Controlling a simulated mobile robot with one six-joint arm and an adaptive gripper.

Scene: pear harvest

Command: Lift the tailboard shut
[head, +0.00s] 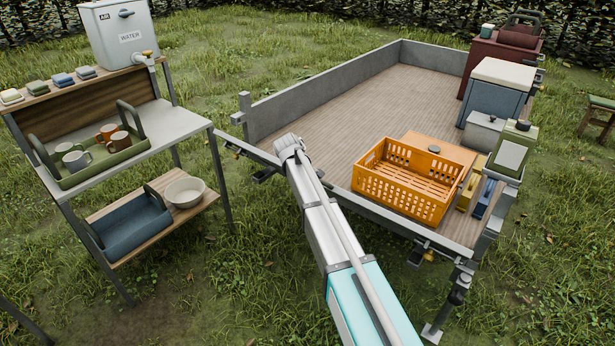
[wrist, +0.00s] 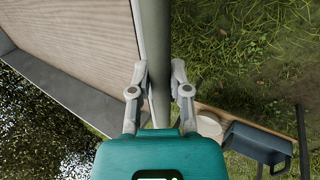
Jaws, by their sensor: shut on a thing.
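The trailer's grey tailboard (head: 400,217) runs along the near end of the wooden bed in the head view, as a narrow grey strip. My arm crosses in front of it and hides part. In the wrist view the tailboard (wrist: 156,50) is a grey-green bar running down the picture between my fingers. My gripper (wrist: 161,72) is shut on it, one finger on each side. In the head view my gripper (head: 289,146) is at the left part of the near end; its fingertips are hidden. I cannot tell the tailboard's exact tilt.
An orange crate (head: 372,187) stands on the bed near the tailboard's right part, with boxes and cans along the right side. A shelf stand (head: 190,136) with a tray, mugs and a water tank is close at left. Grass lies between stand and trailer.

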